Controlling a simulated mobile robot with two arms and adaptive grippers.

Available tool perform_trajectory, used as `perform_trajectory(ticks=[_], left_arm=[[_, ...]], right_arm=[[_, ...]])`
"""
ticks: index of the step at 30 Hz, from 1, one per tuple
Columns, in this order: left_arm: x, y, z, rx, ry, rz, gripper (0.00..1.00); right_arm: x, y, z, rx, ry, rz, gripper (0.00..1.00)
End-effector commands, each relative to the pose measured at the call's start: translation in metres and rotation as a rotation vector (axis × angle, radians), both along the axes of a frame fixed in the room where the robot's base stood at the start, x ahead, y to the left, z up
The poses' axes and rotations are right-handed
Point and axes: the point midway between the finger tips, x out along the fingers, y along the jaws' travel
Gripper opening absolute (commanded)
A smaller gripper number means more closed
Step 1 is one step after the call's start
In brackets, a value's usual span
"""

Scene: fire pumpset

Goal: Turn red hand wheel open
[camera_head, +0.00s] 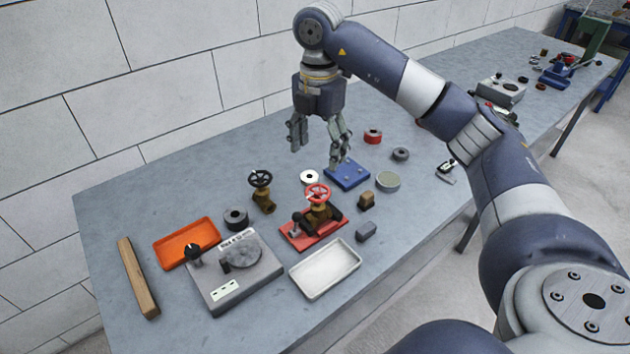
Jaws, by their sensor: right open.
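The red hand wheel (318,193) sits on top of a brass valve (320,211) with dark pipe ends. The valve is mounted on a red base plate (300,241) on the grey table. My right gripper (318,158) hangs above the table, behind the red hand wheel in the picture. Its fingers point down and are spread open, with nothing between them. It is apart from the wheel. My left gripper is not in view.
A second valve with a black wheel (260,181) stands left of the red one. The table's left rear is clear.

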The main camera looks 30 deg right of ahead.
Motion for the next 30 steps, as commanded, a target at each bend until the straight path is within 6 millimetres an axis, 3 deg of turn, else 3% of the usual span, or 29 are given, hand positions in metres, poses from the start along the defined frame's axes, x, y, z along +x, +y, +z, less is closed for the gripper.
perform_trajectory(ticks=[11, 18, 24, 30], left_arm=[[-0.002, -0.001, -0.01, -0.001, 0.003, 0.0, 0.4], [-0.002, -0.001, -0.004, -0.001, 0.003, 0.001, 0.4], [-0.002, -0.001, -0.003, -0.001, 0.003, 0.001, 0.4], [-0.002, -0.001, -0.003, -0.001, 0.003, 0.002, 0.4]], right_arm=[[-0.002, 0.0, -0.053, -0.002, 0.008, -0.001, 0.69], [-0.001, -0.001, -0.09, -0.002, 0.006, 0.0, 0.69], [-0.001, -0.001, -0.105, -0.002, 0.002, 0.0, 0.69], [-0.001, -0.001, -0.107, -0.003, 0.002, 0.0, 0.69]])
